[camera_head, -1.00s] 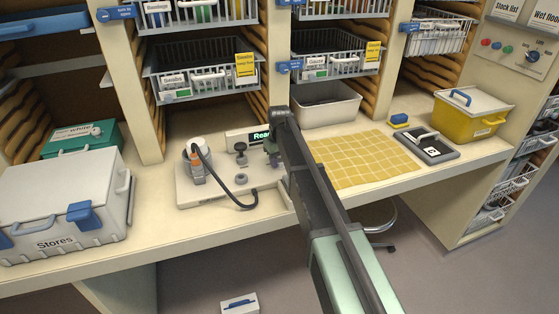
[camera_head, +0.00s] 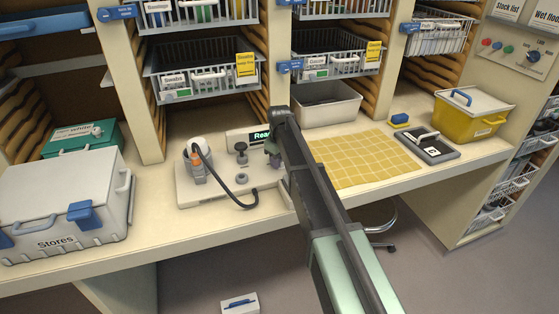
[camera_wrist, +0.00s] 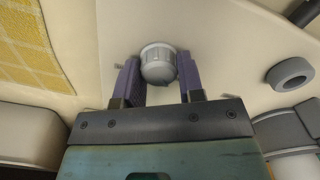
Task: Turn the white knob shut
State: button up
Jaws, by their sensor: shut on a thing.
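The white knob (camera_wrist: 158,64) is a ribbed, light grey-white cap on the pale board in the wrist view. My gripper (camera_wrist: 158,82) has its two purple fingers on either side of the knob and is shut on it. In the head view my gripper (camera_head: 272,157) is over the right part of the pale board (camera_head: 190,192), and my arm hides the knob there. The knob's turn angle cannot be told.
A grey ring (camera_wrist: 290,74) lies beside the knob on the board. A black hose (camera_head: 228,192), a bottle (camera_head: 197,165) and a "Ready" display (camera_head: 260,138) are on or behind the board. A yellow grid mat (camera_head: 365,158) lies to the right.

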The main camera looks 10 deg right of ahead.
jog(key=o, duration=0.9)
notch_tip(320, 180, up, 11)
jog(key=p, duration=1)
jog(key=shift+f+p, duration=0.1)
jog(key=shift+p, duration=0.3)
jog(key=s+m, duration=0.2)
jog(key=s, duration=0.8)
jog(key=s+f+m+b, duration=0.1)
jog(key=s+m, duration=0.1)
jog(key=s, duration=0.9)
jog(key=s+m, duration=0.3)
jog(key=s, duration=0.8)
jog(key=shift+s+d+f+b, duration=0.1)
jog(key=shift+d+f+b, duration=0.1)
jog(key=shift+f+b, duration=0.15)
